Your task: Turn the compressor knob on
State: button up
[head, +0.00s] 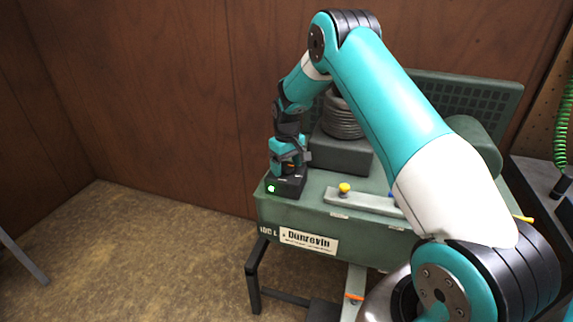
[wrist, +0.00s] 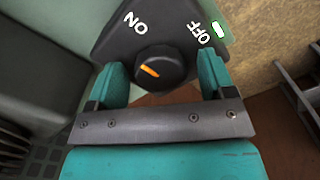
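The compressor knob (wrist: 155,66) is round and black, with an orange pointer line slanting from upper left to lower right. It sits on a black switch plate (wrist: 108,42) marked ON at upper left and OFF at upper right. My gripper (wrist: 162,72) is open, with one teal finger on each side of the knob; a gap shows on both sides. In the head view, my gripper (head: 289,170) points down at the black switch box (head: 288,187) on the compressor's (head: 325,215) left end. The knob is hidden there. A small green-white mark (wrist: 219,30) shows beside OFF.
A yellow knob (head: 344,188) on a light bar lies to the right of the switch box. A dark ribbed motor (head: 342,118) stands behind. A wooden wall (head: 150,100) is at the back, and the floor (head: 130,250) at left is mostly clear.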

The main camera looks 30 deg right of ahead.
aim_at(287, 165)
jog(key=shift+r, duration=0.1)
notch_tip(287, 165, up, 17)
jog(key=b, duration=0.2)
jog(key=shift+r, duration=0.15)
dwell(0.6)
